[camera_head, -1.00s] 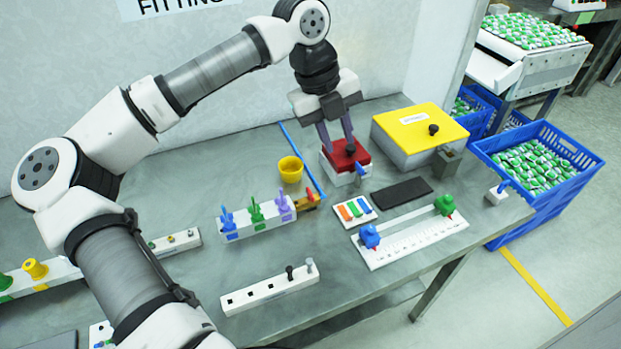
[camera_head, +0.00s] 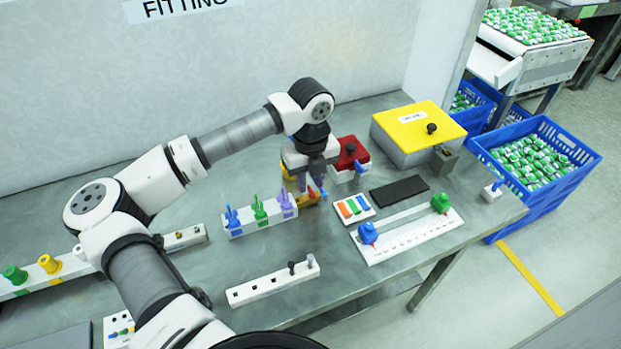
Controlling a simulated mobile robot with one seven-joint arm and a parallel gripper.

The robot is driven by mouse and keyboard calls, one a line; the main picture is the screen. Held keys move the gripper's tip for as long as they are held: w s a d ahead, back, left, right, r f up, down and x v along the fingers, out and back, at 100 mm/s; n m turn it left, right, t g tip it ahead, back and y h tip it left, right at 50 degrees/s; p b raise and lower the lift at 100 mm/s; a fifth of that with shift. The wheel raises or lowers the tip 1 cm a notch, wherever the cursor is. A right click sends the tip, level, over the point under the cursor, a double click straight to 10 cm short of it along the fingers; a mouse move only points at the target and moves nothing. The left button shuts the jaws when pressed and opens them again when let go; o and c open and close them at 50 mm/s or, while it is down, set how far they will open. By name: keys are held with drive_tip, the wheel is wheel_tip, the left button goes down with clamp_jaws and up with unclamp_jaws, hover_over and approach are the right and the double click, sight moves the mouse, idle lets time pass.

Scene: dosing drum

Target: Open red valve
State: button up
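A small brass-yellow fitting with a red part, which looks like the red valve (camera_head: 313,194), sits on the table at the right end of the white rack of coloured pegs. My gripper (camera_head: 312,186) points down right over it, its fingertips close to the red part. The gripper body and fingers hide much of the fitting. I cannot tell whether the fingers touch the red part or are closed on it.
A red-topped box (camera_head: 350,152) with a black knob and blue handle stands just right of my gripper. The peg rack (camera_head: 262,222) is close on the left. A yellow-lidded box (camera_head: 420,130) stands at the back right. The table's front middle is open around a white block (camera_head: 272,285).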

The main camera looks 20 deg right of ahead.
drive_tip(key=shift+f, duration=0.75)
clamp_jaws()
drive_tip(key=shift+f+b, duration=0.1)
drive_tip(key=shift+b, duration=0.25)
drive_tip(key=shift+m+b, duration=0.4)
drive_tip(key=m+b, duration=0.1)
drive_tip(key=b, duration=0.1)
drive_tip(key=m+b, duration=0.2)
drive_tip(key=b, duration=0.1)
drive_tip(key=shift+f+m+b, duration=0.2)
drive_tip(key=shift+m+b, duration=0.1)
drive_tip(key=shift+b, duration=0.05)
drive_tip(key=m+b, duration=0.4)
drive_tip(key=shift+d+r, duration=0.15)
drive_tip(key=shift+r, duration=0.15)
drive_tip(key=shift+r+m, duration=0.1)
drive_tip(key=shift+m, duration=0.2)
